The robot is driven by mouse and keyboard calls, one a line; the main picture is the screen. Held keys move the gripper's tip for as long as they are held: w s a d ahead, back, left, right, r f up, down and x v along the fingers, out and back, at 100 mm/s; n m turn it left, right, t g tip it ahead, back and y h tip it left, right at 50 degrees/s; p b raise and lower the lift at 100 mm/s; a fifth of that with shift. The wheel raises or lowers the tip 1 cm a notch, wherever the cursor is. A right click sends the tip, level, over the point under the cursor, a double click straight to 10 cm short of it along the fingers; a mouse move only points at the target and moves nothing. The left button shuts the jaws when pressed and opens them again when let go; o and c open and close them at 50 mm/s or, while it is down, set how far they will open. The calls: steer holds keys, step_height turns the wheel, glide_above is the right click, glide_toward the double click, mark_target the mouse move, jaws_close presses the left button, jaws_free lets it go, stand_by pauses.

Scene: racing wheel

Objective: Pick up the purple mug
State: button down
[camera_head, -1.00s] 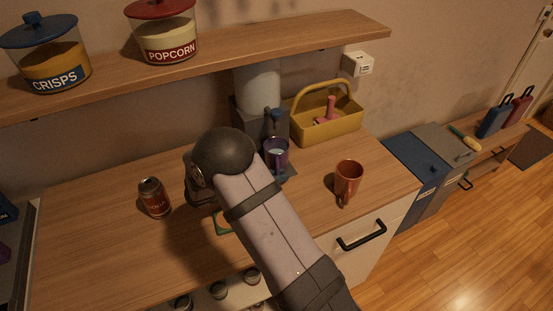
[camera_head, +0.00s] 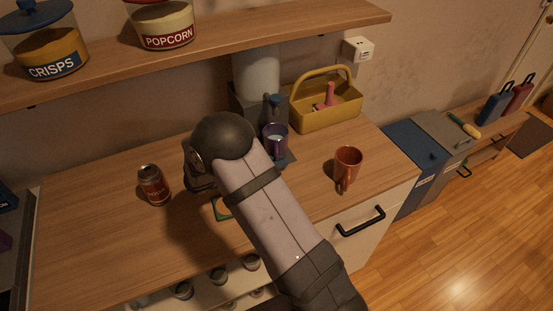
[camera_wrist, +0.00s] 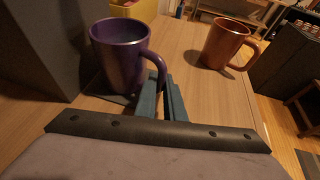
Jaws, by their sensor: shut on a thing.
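The purple mug (camera_wrist: 118,58) stands upright at the left of the wrist view, on the dark base of the grey machine. Its handle points toward my gripper (camera_wrist: 163,84), whose blue fingers are shut on that handle. In the head view the mug (camera_head: 275,140) shows just right of my arm, in front of the grey machine, and appears to hold something pale.
An orange-brown mug (camera_head: 347,167) stands to the right on the counter (camera_head: 100,225). A yellow basket (camera_head: 325,112) is behind it. A can (camera_head: 154,185) stands at the left. A shelf (camera_head: 215,52) with jars hangs above the back. The grey machine (camera_wrist: 38,45) is close beside the purple mug.

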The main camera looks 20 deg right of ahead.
mark_target(277, 152)
steer(key=shift+r, duration=0.2)
steer(key=shift+r+b, duration=0.6)
steer(key=shift+r, duration=0.95)
steer(key=shift+s+a+b, duration=0.6)
steer(key=shift+a+b, duration=0.05)
steer(key=shift+a, duration=2.25)
steer(key=shift+s+a+b, duration=0.55)
steer(key=shift+a+b, duration=0.1)
steer(key=shift+a, duration=2.3)
steer(key=shift+s+a+b, duration=0.6)
steer(key=shift+a+b, duration=0.05)
steer(key=shift+a, duration=2.25)
steer(key=shift+a, duration=0.1)
